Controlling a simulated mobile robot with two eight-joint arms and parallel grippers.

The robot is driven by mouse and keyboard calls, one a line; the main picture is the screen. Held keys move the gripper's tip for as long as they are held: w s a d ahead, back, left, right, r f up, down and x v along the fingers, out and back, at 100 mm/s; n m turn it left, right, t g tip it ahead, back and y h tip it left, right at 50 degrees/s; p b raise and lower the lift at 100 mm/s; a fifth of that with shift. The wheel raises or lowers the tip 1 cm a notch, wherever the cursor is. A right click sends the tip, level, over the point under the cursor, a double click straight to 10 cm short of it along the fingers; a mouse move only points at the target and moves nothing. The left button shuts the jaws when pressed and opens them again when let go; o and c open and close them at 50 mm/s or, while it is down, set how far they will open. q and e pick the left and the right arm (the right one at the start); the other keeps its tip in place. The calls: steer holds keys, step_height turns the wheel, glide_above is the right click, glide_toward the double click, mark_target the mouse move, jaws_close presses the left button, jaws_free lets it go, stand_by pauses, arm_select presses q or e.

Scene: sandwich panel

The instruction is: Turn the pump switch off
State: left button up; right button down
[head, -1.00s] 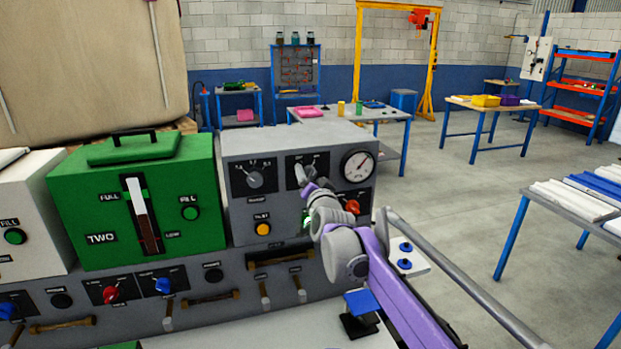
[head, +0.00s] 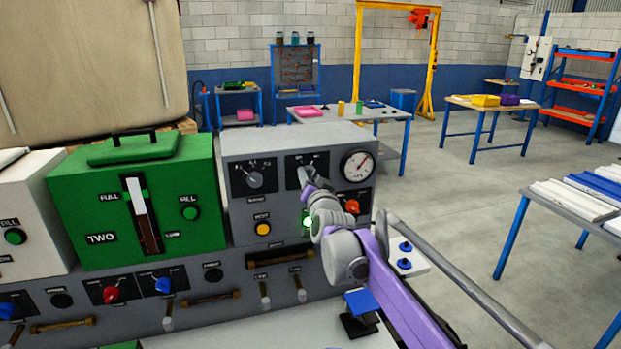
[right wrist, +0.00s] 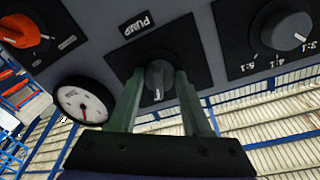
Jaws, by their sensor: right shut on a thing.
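The pump switch is a grey rotary knob (right wrist: 158,80) on a black plate labelled PUMP in the right wrist view. Its white mark points to the bottom of that picture; the position labels around it are mostly hidden. My right gripper (right wrist: 160,74) has one green finger on each side of the knob and is shut on it. In the head view, my right gripper (head: 304,178) is at the black pump plate (head: 320,161) on the grey box (head: 290,138) and covers the knob. My left gripper is not in view.
A dial gauge (head: 357,165) and a red-orange knob (head: 352,206) sit right of the pump plate. A ratio knob (head: 255,179) is to its left. A yellow button (head: 263,229) and a lit green lamp (head: 307,222) are below. A green tank unit (head: 90,200) stands left.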

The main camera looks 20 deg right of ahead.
steer(key=n+p, duration=0.1)
steer(key=n, duration=0.4)
steer(key=shift+d+n, duration=0.1)
steer(key=shift+n, duration=0.2)
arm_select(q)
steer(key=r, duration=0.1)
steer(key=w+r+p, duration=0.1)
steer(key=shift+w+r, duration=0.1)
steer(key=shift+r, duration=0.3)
arm_select(e)
steer(key=n, duration=0.5)
steer(key=shift+f+t+y, duration=0.1)
steer(key=shift+t+y, duration=0.3)
steer(key=shift+n, duration=0.3)
steer(key=shift+c, duration=1.8)
jaws_free()
steer(key=shift+s, duration=0.1)
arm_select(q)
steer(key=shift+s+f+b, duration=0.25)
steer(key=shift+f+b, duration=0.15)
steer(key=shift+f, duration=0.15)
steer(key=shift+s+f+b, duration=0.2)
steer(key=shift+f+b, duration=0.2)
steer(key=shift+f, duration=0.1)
arm_select(e)
steer(key=s+f, duration=0.1)
steer(key=s, duration=0.9)
steer(key=shift+s, duration=0.3)
steer(key=shift+f, duration=0.1)
